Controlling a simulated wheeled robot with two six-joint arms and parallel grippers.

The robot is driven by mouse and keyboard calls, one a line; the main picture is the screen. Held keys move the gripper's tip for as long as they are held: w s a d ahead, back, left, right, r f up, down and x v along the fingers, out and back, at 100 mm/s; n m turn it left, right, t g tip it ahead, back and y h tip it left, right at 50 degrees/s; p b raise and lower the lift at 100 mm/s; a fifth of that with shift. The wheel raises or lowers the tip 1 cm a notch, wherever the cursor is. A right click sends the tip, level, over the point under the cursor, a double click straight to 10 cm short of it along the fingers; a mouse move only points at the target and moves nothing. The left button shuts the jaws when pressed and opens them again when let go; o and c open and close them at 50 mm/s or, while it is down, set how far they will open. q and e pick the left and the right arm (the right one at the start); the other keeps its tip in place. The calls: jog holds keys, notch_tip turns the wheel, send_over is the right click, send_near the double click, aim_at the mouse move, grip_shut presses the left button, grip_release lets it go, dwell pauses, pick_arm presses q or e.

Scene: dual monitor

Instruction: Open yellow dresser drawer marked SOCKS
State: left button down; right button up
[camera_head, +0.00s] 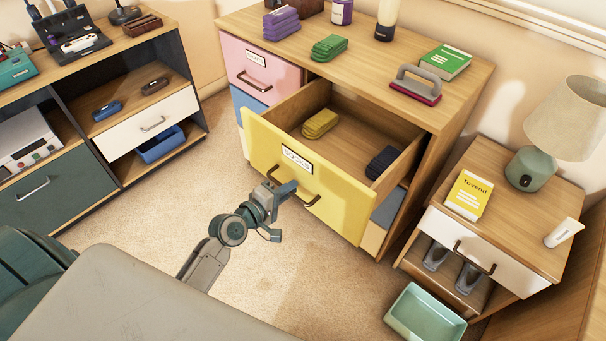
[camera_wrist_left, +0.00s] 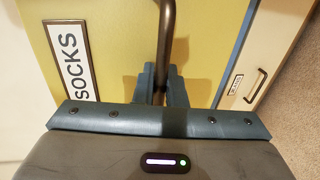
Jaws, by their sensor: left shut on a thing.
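The yellow SOCKS drawer (camera_head: 278,168) stands pulled well out of the wooden dresser (camera_head: 447,150). Inside it lie folded yellow socks (camera_head: 320,123) and folded dark socks (camera_head: 381,162). Its white SOCKS label (camera_head: 297,159) is on the front and also shows in the left wrist view (camera_wrist_left: 72,62). My left gripper (camera_head: 287,190) is at the drawer front. In the left wrist view my left gripper (camera_wrist_left: 160,82) is shut on the dark drawer handle (camera_wrist_left: 165,40). The handle's far end shows to the right of the gripper in the head view. My right gripper is not in view.
A nightstand (camera_head: 530,190) with a lamp and yellow book stands at right. A green bin (camera_head: 424,316) is on the floor before it. A low shelf unit (camera_head: 100,165) is at left. Carpet (camera_head: 270,260) is clear below the drawer.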

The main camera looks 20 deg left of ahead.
pick_arm(q)
jog(key=shift+f+v, duration=0.2)
jog(key=shift+v, duration=0.7)
jog(key=shift+f+v, duration=0.2)
jog(key=shift+v, duration=0.7)
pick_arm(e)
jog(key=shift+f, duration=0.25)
pick_arm(q)
jog(key=shift+s, duration=0.1)
jog(key=c, duration=1.6)
grip_release()
jog(key=v, duration=1)
jog(key=shift+s+a, duration=0.15)
jog(key=shift+s, duration=0.2)
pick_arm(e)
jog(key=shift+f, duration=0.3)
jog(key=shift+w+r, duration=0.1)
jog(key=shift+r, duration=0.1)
